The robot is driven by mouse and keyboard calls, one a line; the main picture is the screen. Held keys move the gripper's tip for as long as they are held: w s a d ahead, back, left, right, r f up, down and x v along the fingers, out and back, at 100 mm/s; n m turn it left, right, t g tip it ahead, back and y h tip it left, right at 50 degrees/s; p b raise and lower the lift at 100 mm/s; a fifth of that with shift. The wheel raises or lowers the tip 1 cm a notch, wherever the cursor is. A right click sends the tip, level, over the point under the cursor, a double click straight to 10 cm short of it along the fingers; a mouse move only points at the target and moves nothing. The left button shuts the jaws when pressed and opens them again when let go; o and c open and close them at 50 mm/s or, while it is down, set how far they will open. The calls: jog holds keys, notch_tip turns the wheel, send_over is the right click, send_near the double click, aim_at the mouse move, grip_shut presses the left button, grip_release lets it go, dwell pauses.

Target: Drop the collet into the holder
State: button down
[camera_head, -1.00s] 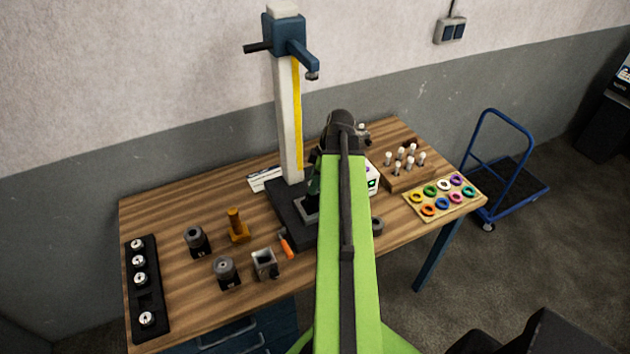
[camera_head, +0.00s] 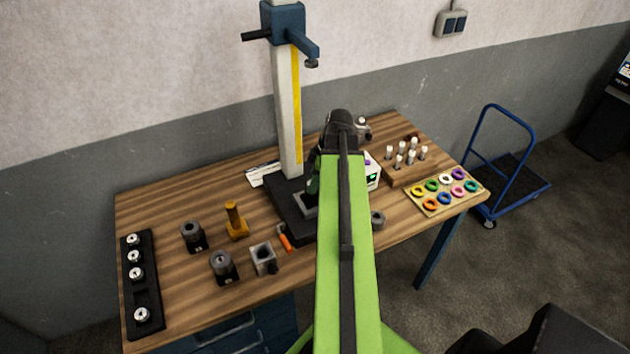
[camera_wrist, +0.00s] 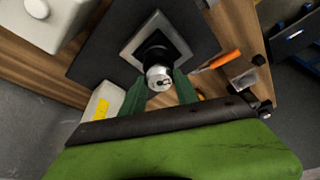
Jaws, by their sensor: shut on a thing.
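My gripper (camera_wrist: 160,84) has green fingers shut on a small silver collet (camera_wrist: 159,78) with a slotted end face. I cannot tell whether the collet touches the holder. The block sits on the black base of the tall stand. In the head view my arm hides the collet and most of the gripper; the stand's base (camera_head: 283,199) shows left of the arm.
The stand's column (camera_head: 288,110) rises close beside my gripper, with a blue arm (camera_head: 302,41) high on it. A collet rack (camera_head: 142,291), two grey cylindrical parts and an orange-handled tool (camera_head: 285,241) lie left. A ring tray (camera_head: 440,205) lies right.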

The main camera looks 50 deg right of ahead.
jog(key=shift+f+b, duration=0.45)
dwell(0.4)
jog(key=c, duration=0.8)
grip_release()
jog(key=shift+c, duration=0.2)
jog(key=shift+r, duration=0.15)
jog(key=p+v, duration=1.6)
jog(key=v, duration=0.1)
jog(key=shift+s+p, duration=0.2)
jog(key=shift+p, duration=0.15)
jog(key=shift+d, duration=0.15)
